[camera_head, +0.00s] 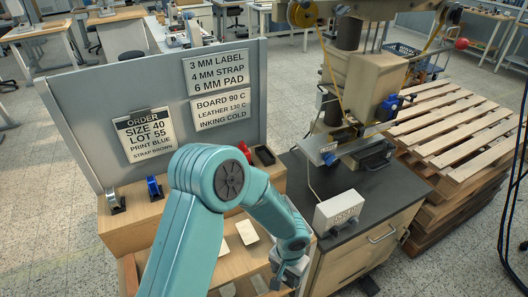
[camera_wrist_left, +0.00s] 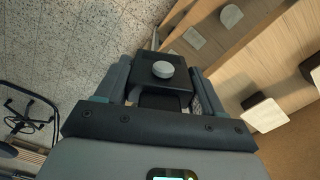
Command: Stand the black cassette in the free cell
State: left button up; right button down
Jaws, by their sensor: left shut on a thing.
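My left gripper (camera_head: 288,276) is low at the front edge of the wooden bench. In the wrist view it (camera_wrist_left: 150,95) is shut on a black block with a round grey knob, which looks like the black cassette (camera_wrist_left: 178,78). In the head view the held piece is not clear. On the raised shelf stand a black-and-silver piece (camera_head: 115,201), a blue piece (camera_head: 153,187), a red piece (camera_head: 245,151) and a black, tray-like piece (camera_head: 265,155). My arm hides the shelf's middle, so I cannot tell which cell is free. My right gripper is not in view.
A grey panel (camera_head: 90,95) with signs rises behind the shelf. Cream pads (camera_head: 246,231) lie on the bench below. To the right are a dark-topped cabinet (camera_head: 375,195), a white box (camera_head: 339,210) and a stamping press (camera_head: 362,85). Wooden pallets (camera_head: 455,125) stand beyond.

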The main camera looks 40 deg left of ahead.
pick_arm(q)
jog(key=w+a+r+n, duration=0.4)
jog(key=a+r+n, duration=0.4)
jog(key=a+n, duration=0.1)
jog(key=w+a+r+n, duration=0.4)
jog(key=a+r+n, duration=0.4)
jog(key=n, duration=0.3)
jog(key=w+a+r+n, duration=0.5)
jog(key=a+r+n, duration=0.3)
jog(key=a+n, duration=0.2)
jog(key=shift+a+r+n+b, duration=0.15)
jog(key=shift+a+n+b, duration=0.15)
jog(key=shift+a+b, duration=0.1)
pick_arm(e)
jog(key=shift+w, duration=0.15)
pick_arm(q)
jog(key=shift+w, duration=0.15)
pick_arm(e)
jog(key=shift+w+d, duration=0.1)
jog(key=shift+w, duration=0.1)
